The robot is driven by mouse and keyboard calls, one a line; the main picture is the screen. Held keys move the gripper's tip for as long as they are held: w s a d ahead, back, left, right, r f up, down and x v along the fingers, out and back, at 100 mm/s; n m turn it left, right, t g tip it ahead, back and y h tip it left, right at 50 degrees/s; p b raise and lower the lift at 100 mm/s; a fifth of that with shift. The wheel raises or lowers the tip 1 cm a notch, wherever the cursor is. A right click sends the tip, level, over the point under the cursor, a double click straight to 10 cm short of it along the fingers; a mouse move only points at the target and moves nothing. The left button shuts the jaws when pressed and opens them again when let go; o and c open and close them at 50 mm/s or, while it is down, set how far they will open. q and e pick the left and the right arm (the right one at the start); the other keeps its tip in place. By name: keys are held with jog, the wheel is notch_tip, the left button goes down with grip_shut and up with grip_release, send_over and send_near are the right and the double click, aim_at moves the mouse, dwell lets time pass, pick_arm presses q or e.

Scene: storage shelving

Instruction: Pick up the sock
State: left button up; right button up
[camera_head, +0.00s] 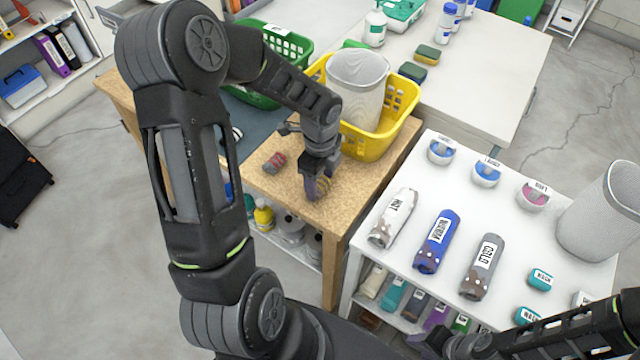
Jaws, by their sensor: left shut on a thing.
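My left gripper (317,180) is low over the front of the wooden table and is shut on a small dark purple and brown striped bundle, which looks like a sock (317,189). The fingers hide part of it, and I cannot tell whether it still touches the table top. A second small bundle, red and grey (275,162), lies on the table to the left of the gripper. My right gripper (455,345) is at the bottom edge of the view, in front of the white table, and its fingers are not clear.
A yellow basket (372,145) with a white mesh bin (357,88) stands just behind my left gripper. A green basket (258,98) is further left.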

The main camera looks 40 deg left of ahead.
aim_at(320, 183)
pick_arm(q)
notch_tip(320, 183, up, 10)
jog(key=shift+b, duration=0.45)
dwell(0.6)
